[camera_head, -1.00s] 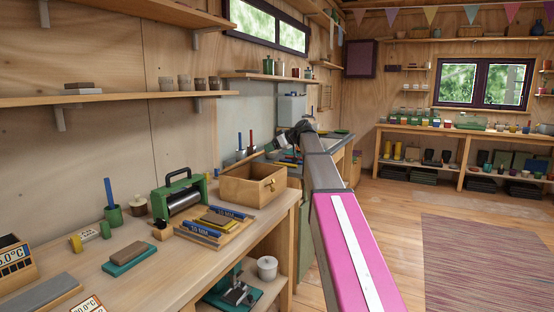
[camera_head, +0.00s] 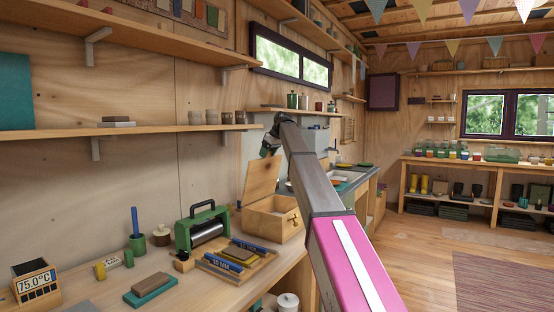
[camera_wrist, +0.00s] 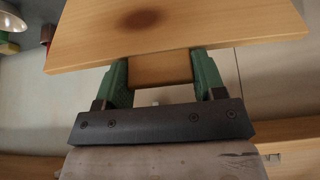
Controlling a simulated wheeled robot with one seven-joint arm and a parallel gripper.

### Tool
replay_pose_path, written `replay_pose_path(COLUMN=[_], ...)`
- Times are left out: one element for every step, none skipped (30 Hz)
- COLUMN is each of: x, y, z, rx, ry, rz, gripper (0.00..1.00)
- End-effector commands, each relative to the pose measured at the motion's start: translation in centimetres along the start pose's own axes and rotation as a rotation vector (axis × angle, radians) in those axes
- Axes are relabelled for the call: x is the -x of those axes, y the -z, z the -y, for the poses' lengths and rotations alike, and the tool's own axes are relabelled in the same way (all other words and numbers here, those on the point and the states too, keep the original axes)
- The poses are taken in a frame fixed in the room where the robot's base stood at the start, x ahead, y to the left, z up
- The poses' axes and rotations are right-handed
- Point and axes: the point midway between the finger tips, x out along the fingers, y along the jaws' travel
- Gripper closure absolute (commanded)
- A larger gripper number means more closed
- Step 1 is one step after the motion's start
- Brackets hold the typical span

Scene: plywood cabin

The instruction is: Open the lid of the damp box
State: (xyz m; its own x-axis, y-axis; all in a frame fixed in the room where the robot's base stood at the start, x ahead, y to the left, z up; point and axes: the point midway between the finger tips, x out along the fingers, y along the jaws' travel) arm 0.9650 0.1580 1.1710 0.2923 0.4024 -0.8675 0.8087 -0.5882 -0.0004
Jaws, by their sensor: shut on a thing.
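The damp box (camera_head: 283,226) is a light wooden box with a small brass catch on its front, standing on the workbench. Its lid (camera_head: 262,178) stands up steeply at the box's left side, and the box is open. My gripper (camera_head: 268,152) is at the lid's upper edge. In the wrist view my gripper (camera_wrist: 160,72) has its green fingers on both sides of a wooden tab on the lid (camera_wrist: 185,28) and is shut on it. The lid board fills the top of that view.
A green-framed roller press (camera_head: 203,228), a tray with blue-handled tools (camera_head: 238,258) and a sharpening block (camera_head: 150,288) stand on the bench (camera_head: 200,290) left of and in front of the box. A shelf (camera_head: 290,111) runs above.

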Motion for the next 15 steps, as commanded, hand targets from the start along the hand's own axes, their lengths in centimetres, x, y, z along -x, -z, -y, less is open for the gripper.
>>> replay_pose_path(x=[-0.3, -0.5, -0.8, -0.9, -1.1, -1.3, -1.4, -1.6, -1.8, -1.9, -2.0, -2.2, -2.2, -2.3, -2.4], y=[1.3, 1.8, 2.4, 2.8, 3.1, 3.5, 3.8, 4.1, 4.4, 4.6, 4.8, 5.0, 5.1, 5.2, 5.3], z=[-0.2, -0.2, -0.1, -0.1, -0.1, -0.1, -0.1, -0.1, -0.1, -0.1, -0.1, -0.1, 0.0, 0.0, 0.0], rx=[0.002, 0.002, 0.002, 0.002, 0.001, 0.001, 0.000, 0.000, 0.000, 0.000, 0.000, 0.001, 0.001, 0.001, 0.001], ry=[0.000, 0.000, 0.000, 0.000, 0.000, 0.000, -0.001, 0.000, -0.001, 0.000, 0.000, 0.000, 0.000, 0.000, 0.000], rz=[-0.006, -0.006, -0.007, -0.007, -0.007, -0.008, -0.008, -0.008, -0.008, -0.008, -0.008, -0.007, -0.007, -0.007, -0.007], gripper=[0.79, 0.79, 0.79, 0.79, 0.79, 0.79, 0.79, 0.79, 0.79, 0.79, 0.79, 0.79, 0.79, 0.79, 0.79])
